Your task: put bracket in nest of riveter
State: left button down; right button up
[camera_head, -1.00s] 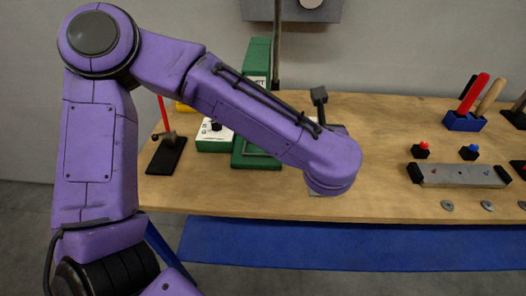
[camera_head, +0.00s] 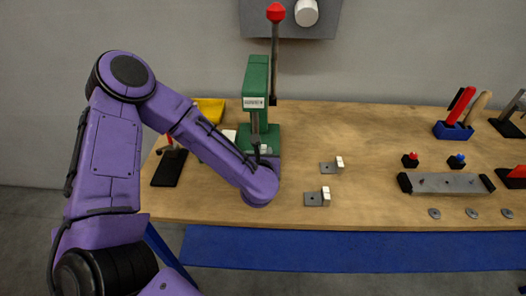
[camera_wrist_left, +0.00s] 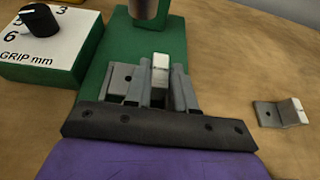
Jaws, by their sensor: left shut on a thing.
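The green riveter (camera_head: 257,80) with its red-knobbed lever stands at the table's back left. Its green base (camera_wrist_left: 100,88) and the end of its ram (camera_wrist_left: 146,9) show in the left wrist view. My left gripper (camera_wrist_left: 159,88) is shut on a grey bracket with a white upright end (camera_wrist_left: 160,66), held over the base just in front of the ram. A grey plate with a hole shows beside the fingers; I cannot tell if it is bracket or nest. Seating is hidden. In the head view my left gripper (camera_head: 265,152) is mostly hidden by its wrist.
Two more brackets lie on the table, a farther one (camera_head: 329,168) and a nearer one (camera_head: 314,199). A grey bar (camera_head: 446,183) and tools lie at the right.

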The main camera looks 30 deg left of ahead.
pick_arm(q)
jog(key=shift+s+d+f, duration=0.15)
jog(key=shift+f, duration=0.1)
jog(key=c, duration=1.1)
grip_release()
jog(key=shift+o, duration=0.7)
jog(key=shift+f, duration=0.1)
